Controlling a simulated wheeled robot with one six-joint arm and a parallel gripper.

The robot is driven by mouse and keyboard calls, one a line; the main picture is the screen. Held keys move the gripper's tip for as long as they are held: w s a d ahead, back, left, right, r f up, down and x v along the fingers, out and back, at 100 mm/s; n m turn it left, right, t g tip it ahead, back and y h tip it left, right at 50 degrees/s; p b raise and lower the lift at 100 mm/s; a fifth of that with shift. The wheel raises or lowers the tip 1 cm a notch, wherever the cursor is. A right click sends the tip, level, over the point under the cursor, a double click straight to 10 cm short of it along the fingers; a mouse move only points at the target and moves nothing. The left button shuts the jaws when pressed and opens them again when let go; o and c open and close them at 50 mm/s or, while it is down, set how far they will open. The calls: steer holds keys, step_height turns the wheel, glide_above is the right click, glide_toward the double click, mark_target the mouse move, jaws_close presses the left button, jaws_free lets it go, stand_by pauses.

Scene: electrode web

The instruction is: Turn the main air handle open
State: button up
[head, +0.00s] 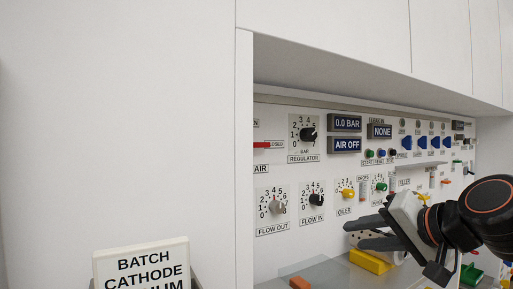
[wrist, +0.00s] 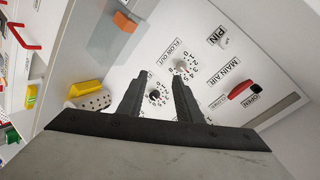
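The main air handle is a red lever on the white panel. It shows in the wrist view (wrist: 242,87) at the right, by the MAIN AIR, CLOSED and OPEN labels. In the head view the red handle (head: 262,145) lies level at the panel's left end, pointing toward the CLOSED label; its left part is hidden by the cabinet edge. My gripper (head: 356,235) is open and empty, well to the right of the handle and lower. In the wrist view my gripper's fingers (wrist: 163,76) are spread, with the flow knobs around their tips.
The display (head: 347,145) reads AIR OFF. The regulator knob (head: 308,134), flow out knob (head: 277,208) and flow in knob (head: 316,200) stick out between handle and gripper. A yellow block (head: 369,262) lies below my gripper. A cabinet wall (head: 243,160) borders the panel's left.

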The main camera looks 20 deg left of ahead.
mark_target(258, 145)
steer(key=w+a+r+m+t+y, duration=0.1)
steer(key=w+a+r+m+y, duration=0.15)
steer(key=a+r, duration=0.65)
steer(key=w+a+r+m+t+y, duration=0.1)
steer(key=w+a+r+m+y, duration=0.15)
steer(key=a+r, duration=0.6)
steer(key=shift+h, duration=0.3)
steer(key=x, duration=1.1)
steer(key=r+x, duration=0.1)
steer(key=x, duration=0.5)
steer(key=shift+w+d, duration=0.2)
steer(key=shift+w, duration=0.35)
steer(key=shift+c, duration=0.3)
steer(key=shift+f, duration=0.1)
jaws_close()
